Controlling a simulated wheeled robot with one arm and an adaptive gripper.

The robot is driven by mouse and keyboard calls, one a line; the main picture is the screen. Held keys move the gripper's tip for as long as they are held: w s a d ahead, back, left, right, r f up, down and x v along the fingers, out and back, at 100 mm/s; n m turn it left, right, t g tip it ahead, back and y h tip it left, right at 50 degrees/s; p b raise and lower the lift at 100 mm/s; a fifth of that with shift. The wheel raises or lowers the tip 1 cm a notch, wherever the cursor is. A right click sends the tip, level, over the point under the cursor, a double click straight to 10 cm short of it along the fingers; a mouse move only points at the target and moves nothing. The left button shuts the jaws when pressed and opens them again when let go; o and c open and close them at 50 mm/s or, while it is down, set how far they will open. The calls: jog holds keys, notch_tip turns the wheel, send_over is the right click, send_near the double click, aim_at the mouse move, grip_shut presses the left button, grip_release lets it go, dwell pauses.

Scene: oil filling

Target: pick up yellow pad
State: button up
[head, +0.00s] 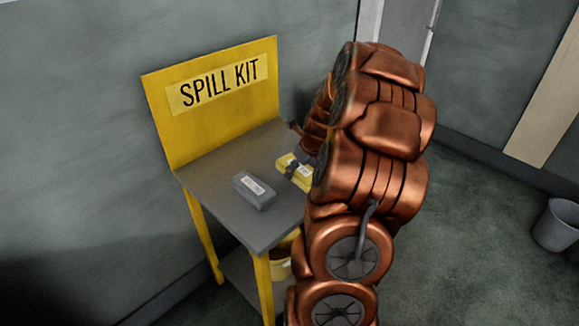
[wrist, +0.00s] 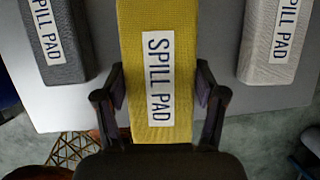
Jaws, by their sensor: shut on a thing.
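The yellow pad (wrist: 158,22) is a block with a white "SPILL PAD" label. In the wrist view it lies between the two fingers of my gripper (wrist: 160,100), which is shut on it from both sides. In the head view the yellow pad (head: 301,176) is on or just above the right part of the grey table top; I cannot tell if it touches the surface. A finger of my gripper (head: 292,168) crosses it there. My copper-coloured arm hides the far right of the table and most of the gripper.
A dark grey pad (head: 253,189) lies on the table (head: 216,204), left of the yellow one. A light grey pad (wrist: 273,40) lies to the right in the wrist view. A yellow "SPILL KIT" board (head: 212,100) stands behind. A bin (head: 557,225) is at far right.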

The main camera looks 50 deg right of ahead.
jog(key=s+b, duration=0.1)
jog(key=s, duration=0.9)
jog(key=shift+r+b, duration=0.3)
jog(key=shift+r, duration=0.15)
jog(key=shift+a, duration=0.1)
